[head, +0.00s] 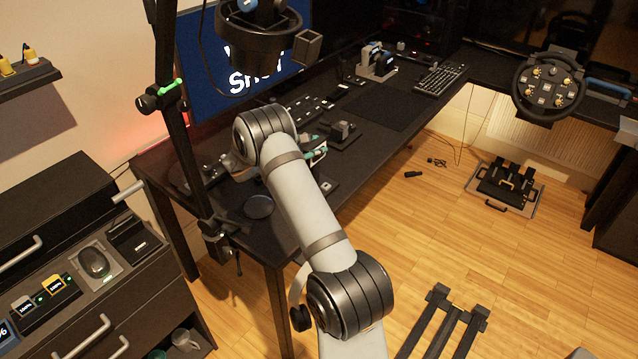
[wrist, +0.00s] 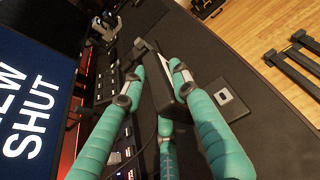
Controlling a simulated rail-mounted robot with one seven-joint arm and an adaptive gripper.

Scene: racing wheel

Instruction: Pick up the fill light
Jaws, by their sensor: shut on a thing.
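In the wrist view, my gripper (wrist: 157,76) has its teal fingers closed on the two sides of a dark, box-like head, which I take to be the fill light (wrist: 160,92). The fingertips touch its sides near the top. A thin dark cable runs down beside it. I cannot tell whether it rests on the desk or is raised. In the head view, the teal fingers (head: 316,148) show just past my arm, over the desk. The arm hides most of the gripper and the held thing there.
The black desk (head: 375,112) carries a keyboard (head: 440,78), control boxes and a monitor (head: 250,85). A dark upright pole (head: 182,135) stands left of my arm. A steering wheel (head: 548,88) is at the far right.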

